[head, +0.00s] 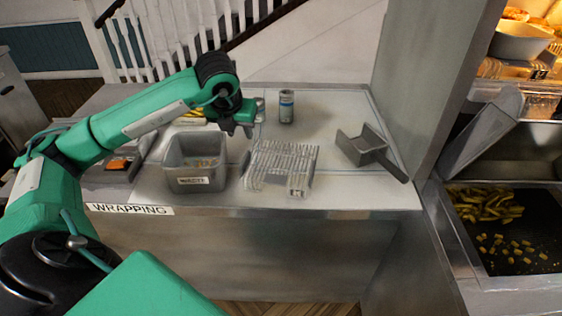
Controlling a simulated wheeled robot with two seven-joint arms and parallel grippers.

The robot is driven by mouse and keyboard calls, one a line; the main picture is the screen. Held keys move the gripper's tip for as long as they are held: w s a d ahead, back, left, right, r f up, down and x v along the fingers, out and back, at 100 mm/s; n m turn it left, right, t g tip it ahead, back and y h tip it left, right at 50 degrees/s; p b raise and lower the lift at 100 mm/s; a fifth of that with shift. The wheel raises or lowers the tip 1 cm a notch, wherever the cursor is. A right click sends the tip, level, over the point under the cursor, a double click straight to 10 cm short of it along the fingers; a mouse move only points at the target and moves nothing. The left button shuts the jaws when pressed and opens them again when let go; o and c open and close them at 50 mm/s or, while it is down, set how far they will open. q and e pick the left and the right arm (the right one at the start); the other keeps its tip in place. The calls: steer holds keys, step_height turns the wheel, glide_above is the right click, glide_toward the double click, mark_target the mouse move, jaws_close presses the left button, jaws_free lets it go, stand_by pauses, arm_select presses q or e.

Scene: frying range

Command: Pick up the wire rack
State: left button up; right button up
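The wire rack (283,163) is a pale metal grid on the steel counter, near the middle of its front part. My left arm reaches in from the left, and its gripper (239,128) hangs above the counter, behind and to the left of the rack. The gripper is apart from the rack. Its fingers are small and dark here, so I cannot tell whether they are open or shut. My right gripper is not in view.
A grey labelled bin (194,177) stands just left of the rack. A can (286,106) stands behind it, and a metal scoop (362,146) lies to its right. A steel partition (425,80) closes the counter's right side, with a chip station (510,225) beyond.

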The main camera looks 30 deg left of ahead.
mark_target(248, 152)
arm_select(q)
steer(key=x, duration=0.2)
steer(key=shift+w+f, duration=0.15)
steer(key=shift+f, duration=0.25)
steer(key=shift+w+a+f, duration=0.1)
steer(key=shift+w+f, duration=0.05)
steer(key=shift+f, duration=0.1)
steer(key=shift+w+f+p, duration=0.2)
steer(key=shift+f+p, duration=0.35)
steer(key=shift+p, duration=0.05)
steer(key=p+x, duration=0.1)
steer(key=x, duration=0.2)
steer(key=shift+w+f, duration=0.15)
steer(key=shift+f, duration=0.15)
steer(key=shift+w+f, duration=0.1)
steer(key=shift+f, duration=0.15)
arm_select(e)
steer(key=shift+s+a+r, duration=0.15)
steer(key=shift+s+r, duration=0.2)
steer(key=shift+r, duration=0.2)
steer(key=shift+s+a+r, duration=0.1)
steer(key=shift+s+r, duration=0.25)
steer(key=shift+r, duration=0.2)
arm_select(q)
jaws_close()
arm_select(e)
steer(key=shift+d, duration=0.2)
